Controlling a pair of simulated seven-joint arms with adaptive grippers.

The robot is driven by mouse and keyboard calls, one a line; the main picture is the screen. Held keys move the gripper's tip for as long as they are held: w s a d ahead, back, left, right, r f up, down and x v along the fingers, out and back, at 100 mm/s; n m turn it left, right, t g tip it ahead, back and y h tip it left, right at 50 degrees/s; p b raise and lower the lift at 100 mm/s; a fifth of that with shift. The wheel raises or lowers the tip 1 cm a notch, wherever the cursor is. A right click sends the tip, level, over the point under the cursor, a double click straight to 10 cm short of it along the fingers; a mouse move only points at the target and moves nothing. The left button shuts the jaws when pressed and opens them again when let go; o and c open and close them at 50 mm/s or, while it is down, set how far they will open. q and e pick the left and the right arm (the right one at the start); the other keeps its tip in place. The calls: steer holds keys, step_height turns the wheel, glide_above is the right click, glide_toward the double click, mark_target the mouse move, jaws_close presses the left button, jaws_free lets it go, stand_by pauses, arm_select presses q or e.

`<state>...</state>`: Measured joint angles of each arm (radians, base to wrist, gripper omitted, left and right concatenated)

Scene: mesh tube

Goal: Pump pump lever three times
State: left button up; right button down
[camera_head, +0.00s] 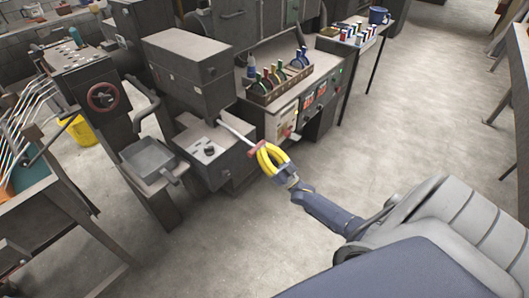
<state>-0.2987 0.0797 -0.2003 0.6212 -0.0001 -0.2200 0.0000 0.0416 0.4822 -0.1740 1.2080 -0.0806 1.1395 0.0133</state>
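The pump lever (234,129) is a pale rod sticking out from a grey machine, slanting down to the right, with a reddish grip at its end. My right gripper (259,151) has yellow fingers and comes in from the lower right. Its fingertips meet around the reddish grip and look closed on it; they partly hide it. My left gripper is not in view.
The grey machine (190,62) stands left of the lever. A bench with a rack of coloured-handled tools (273,82) and a control panel is behind it. A grey tray (149,157) and a yellow bucket (82,131) are at left. Concrete floor is clear at right.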

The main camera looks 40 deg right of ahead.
steer(key=v, duration=0.9)
steer(key=shift+f, duration=0.25)
steer(key=shift+d, duration=0.1)
stand_by(0.6)
